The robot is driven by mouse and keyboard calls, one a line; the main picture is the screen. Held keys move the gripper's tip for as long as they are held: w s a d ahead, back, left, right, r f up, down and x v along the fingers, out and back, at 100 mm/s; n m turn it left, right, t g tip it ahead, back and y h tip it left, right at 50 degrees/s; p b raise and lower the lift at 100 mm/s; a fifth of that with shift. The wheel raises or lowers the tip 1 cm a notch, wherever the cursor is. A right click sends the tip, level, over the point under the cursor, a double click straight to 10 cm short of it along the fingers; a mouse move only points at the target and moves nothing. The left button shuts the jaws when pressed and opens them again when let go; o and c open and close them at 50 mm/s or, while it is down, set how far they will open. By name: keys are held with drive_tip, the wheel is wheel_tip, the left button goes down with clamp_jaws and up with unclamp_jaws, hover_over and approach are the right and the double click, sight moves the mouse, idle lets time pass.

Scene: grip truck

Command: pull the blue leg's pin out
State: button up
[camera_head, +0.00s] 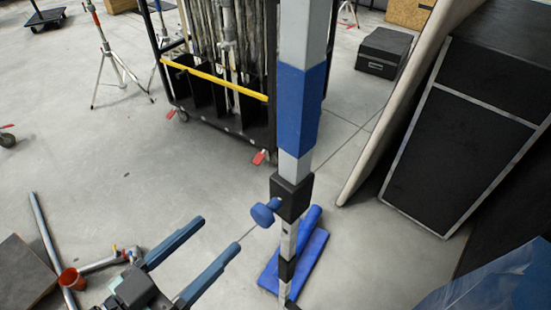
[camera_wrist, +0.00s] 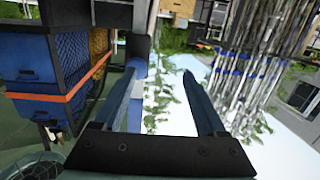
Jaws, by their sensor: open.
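The blue leg (camera_head: 299,108) is a grey upright post with a blue band, standing right of centre in the head view. A black collar (camera_head: 293,196) sits around it below the band. The pin (camera_head: 265,212) has a blue knob and sticks out of the collar's left side. My gripper (camera_head: 218,234) is open and empty, to the left of the pin and lower in the picture, apart from it. In the wrist view both fingers of my gripper (camera_wrist: 161,76) are spread with nothing between them.
A black cart (camera_head: 240,120) with a yellow bar holds upright poles behind. A blue base (camera_head: 292,262) lies by the leg's foot. A tan panel (camera_head: 392,115) and a black case (camera_head: 460,130) stand at right. Wrist view shows blue crates (camera_wrist: 35,75) and bundled poles (camera_wrist: 240,75).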

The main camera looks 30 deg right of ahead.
sight(269, 208)
drive_tip(key=shift+m+g+h, duration=0.6)
drive_tip(key=shift+m+h, duration=0.2)
drive_tip(key=shift+h, duration=0.1)
drive_tip(key=d+p, duration=0.1)
drive_tip(key=d, duration=0.3)
drive_tip(key=d+r+p, duration=0.1)
drive_tip(key=d, duration=0.2)
drive_tip(key=w+d+p, duration=0.1)
drive_tip(key=d, duration=0.3)
drive_tip(key=shift+d+r, duration=0.3)
drive_tip(key=shift+d, duration=0.05)
drive_tip(key=shift+c, duration=0.3)
clamp_jaws()
